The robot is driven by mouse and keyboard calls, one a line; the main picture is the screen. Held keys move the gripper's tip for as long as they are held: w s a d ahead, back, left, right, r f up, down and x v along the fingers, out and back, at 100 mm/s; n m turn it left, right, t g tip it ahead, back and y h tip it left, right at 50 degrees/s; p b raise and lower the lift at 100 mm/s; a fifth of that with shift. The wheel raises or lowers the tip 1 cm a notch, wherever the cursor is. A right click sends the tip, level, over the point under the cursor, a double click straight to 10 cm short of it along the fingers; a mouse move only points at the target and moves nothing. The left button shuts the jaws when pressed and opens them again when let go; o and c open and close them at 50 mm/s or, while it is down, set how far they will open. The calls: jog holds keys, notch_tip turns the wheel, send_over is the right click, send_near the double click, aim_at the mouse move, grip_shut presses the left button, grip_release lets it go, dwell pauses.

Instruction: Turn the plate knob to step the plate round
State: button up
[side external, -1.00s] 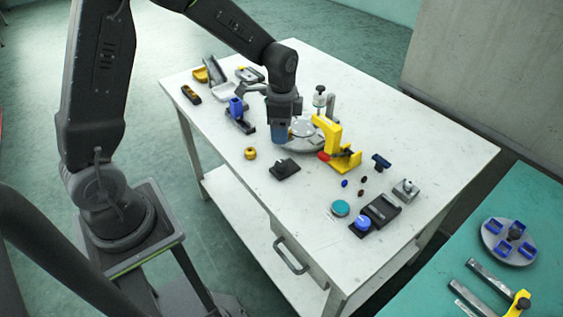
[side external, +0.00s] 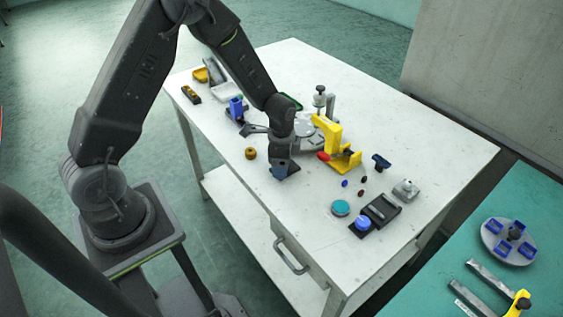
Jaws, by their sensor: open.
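A round grey plate (side external: 308,126) lies on the white table behind the yellow press, partly hidden by my arm. No knob can be made out clearly on it. Another round grey plate (side external: 488,243) with blue pockets sits on the teal bench at right, with a dark knob (side external: 515,234) at its middle. My gripper (side external: 280,174) points down at the front-left of the first plate, over a small black block (side external: 294,170) that it partly covers. It is open; its fingers are small and partly hidden, and I cannot tell whether they touch the block.
The yellow press (side external: 333,138) with a red tip stands right of my gripper. A yellow-brown ring (side external: 251,153) lies to the left. A teal disc (side external: 341,208), a black holder with a blue cap (side external: 362,223) and small parts lie nearer the front right. The table's right rear is clear.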

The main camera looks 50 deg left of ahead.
jog(key=shift+c, duration=0.3)
jog(key=c, duration=0.8)
jog(key=shift+c, duration=0.2)
jog(key=shift+n, duration=0.4)
jog(key=n, duration=0.3)
jog(key=shift+n, duration=0.3)
jog(key=n, duration=0.4)
jog(key=shift+n, duration=0.3)
jog(key=n, duration=0.4)
jog(key=shift+n, duration=0.3)
jog(key=n, duration=0.4)
